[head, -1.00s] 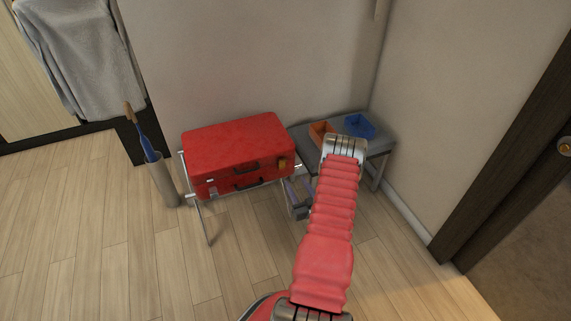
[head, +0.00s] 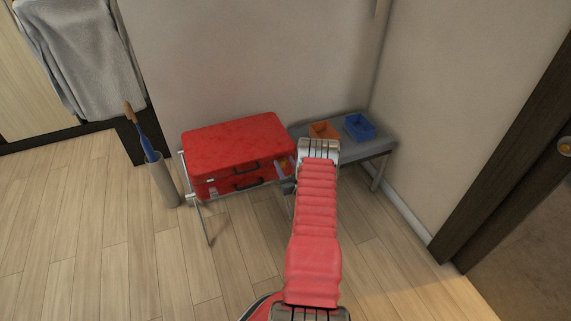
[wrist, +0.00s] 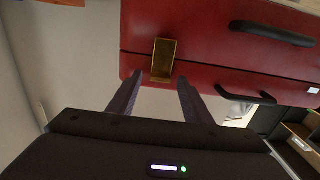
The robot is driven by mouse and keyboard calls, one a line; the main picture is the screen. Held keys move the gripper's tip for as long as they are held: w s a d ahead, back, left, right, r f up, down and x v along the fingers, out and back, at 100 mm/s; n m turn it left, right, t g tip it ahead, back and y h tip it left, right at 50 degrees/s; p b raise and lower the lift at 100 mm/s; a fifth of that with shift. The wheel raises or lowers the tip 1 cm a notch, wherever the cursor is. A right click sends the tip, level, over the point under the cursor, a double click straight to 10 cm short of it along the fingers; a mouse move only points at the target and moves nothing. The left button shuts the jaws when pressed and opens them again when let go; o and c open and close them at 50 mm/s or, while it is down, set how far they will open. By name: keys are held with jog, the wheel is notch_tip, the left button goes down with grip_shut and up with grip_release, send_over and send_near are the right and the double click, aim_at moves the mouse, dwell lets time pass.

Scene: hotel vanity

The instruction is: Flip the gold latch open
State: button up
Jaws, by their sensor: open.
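The gold latch (wrist: 164,60) is on the front of the red case (wrist: 225,45) in the wrist view, across the seam. In the head view the red case (head: 235,143) shows, and the latch area at its front right corner is partly covered by my gripper's fingers. My gripper (wrist: 160,78) is open and empty. Its two dark fingers are spread, with the latch just beyond the tips and between their lines. I cannot tell whether a finger touches it. The latch lies flat against the case.
The case has black handles (wrist: 272,34) and rests on a metal rack (head: 202,218). A grey bench (head: 370,148) at right holds an orange tray (head: 324,130) and a blue tray (head: 360,127). A grey cylinder (head: 163,183) holding a large brush stands at left. The front floor is clear.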

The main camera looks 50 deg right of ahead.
jog(key=shift+w+d, duration=0.15)
jog(key=shift+w, duration=0.1)
jog(key=shift+c, duration=0.3)
